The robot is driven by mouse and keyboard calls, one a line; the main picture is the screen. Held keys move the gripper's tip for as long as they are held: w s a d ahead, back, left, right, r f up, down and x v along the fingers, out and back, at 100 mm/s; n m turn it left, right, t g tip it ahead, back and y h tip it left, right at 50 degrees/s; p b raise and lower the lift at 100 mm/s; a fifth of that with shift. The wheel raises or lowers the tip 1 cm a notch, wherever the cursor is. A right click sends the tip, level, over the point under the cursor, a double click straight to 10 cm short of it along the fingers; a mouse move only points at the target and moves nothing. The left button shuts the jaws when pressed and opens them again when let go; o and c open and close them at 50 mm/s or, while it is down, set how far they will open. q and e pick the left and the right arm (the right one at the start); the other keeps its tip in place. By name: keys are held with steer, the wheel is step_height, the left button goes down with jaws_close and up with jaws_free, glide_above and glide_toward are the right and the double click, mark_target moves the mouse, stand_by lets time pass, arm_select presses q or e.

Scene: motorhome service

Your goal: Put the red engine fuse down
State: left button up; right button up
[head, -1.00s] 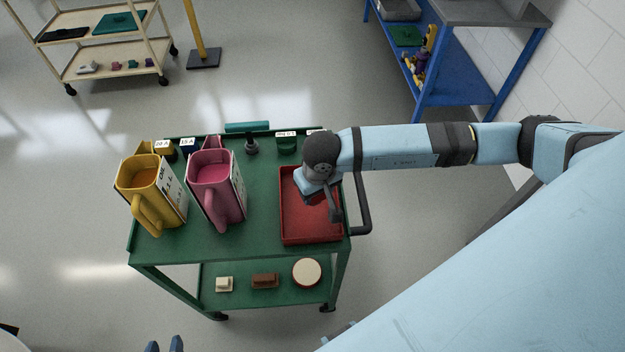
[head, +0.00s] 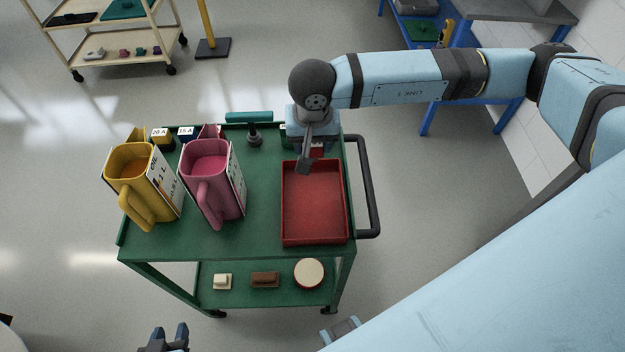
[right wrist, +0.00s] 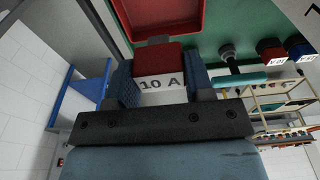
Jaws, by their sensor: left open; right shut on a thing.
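My right gripper (head: 312,157) is shut on the red engine fuse (head: 317,151), just above the far end of the red tray (head: 314,215). In the right wrist view the fuse (right wrist: 158,59) sits between the blue finger pads, with a white "10 A" label. The tray (right wrist: 185,20) lies just beyond it and looks empty. I cannot tell whether the fuse touches anything beneath. My left gripper (head: 167,338) is open and empty at the bottom edge of the head view, away from the cart.
The green cart (head: 265,228) carries a yellow jug (head: 140,185) and a pink jug (head: 213,185) on the left. Labelled fuses, including a blue one (right wrist: 298,47), and a dark upright fitting (head: 254,136) stand along the back. A dark handle (head: 369,190) juts out at the right.

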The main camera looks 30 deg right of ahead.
step_height(320, 180, down, 10)
steer(key=shift+r+p, duration=0.1)
steer(key=shift+p, duration=0.5)
steer(key=shift+f, duration=1.8)
steer(key=shift+f, duration=0.15)
steer(key=o, duration=1.4)
steer(key=shift+c, duration=0.2)
